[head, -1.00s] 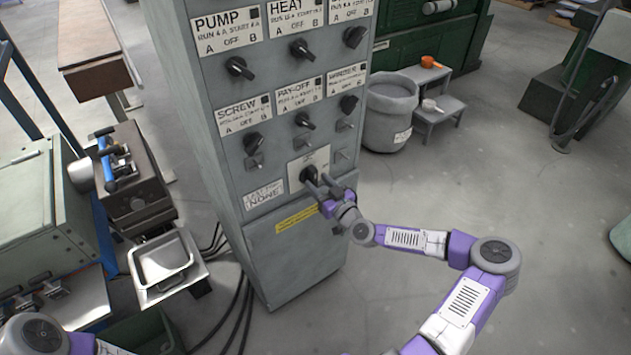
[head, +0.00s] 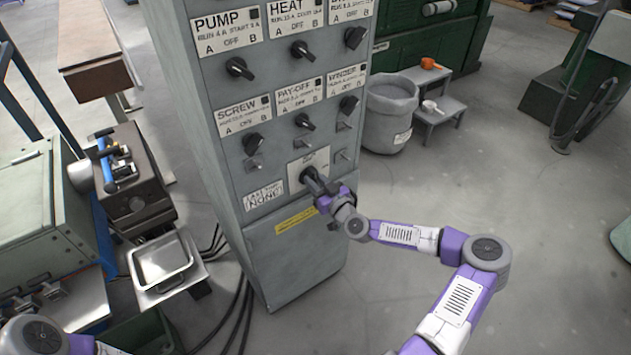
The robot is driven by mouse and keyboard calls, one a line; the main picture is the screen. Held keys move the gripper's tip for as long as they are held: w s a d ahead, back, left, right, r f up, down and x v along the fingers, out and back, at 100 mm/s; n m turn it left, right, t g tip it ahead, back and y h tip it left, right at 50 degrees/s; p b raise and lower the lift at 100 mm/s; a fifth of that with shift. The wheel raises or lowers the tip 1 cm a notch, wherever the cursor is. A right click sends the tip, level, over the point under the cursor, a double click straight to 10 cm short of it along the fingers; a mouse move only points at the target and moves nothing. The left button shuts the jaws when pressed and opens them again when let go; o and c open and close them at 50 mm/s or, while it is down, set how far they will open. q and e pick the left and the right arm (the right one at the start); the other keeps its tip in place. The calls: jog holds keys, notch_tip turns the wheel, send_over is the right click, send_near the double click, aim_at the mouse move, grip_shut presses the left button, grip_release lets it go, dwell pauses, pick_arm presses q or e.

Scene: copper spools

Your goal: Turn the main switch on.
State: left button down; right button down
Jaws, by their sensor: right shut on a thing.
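The main switch (head: 308,174) is a dark rotary knob on a pale plate (head: 296,182) low on the front of the grey control cabinet (head: 297,268). My right gripper (head: 315,180) reaches it from the lower right and is shut on the knob. The fingers hide most of the knob, so its exact angle is hard to read. Of my left arm, only a joint (head: 35,338) shows in the bottom left corner; the left gripper is out of view.
Other dark knobs, such as the pump knob (head: 238,68) and screw knob (head: 253,143), sit above on the cabinet. A grey bin (head: 390,115) and small step stool (head: 440,118) stand behind right. A metal tray (head: 161,262) lies at left. The floor at right is clear.

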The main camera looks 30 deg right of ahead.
jog(key=m+b, duration=0.1)
jog(key=m, duration=0.3)
jog(key=shift+d+f, duration=0.1)
jog(key=shift+d, duration=0.05)
jog(key=m+b, duration=0.1)
jog(key=m, duration=0.3)
jog(key=shift+d+f+m, duration=0.1)
jog(key=shift+d+m, duration=0.05)
jog(key=shift+m, duration=0.15)
jog(key=m, duration=0.9)
jog(key=shift+d+f+b, duration=0.15)
jog(key=shift+f+b, duration=0.15)
jog(key=shift+m, duration=0.3)
jog(key=c, duration=1)
grip_release()
jog(key=shift+o, duration=0.2)
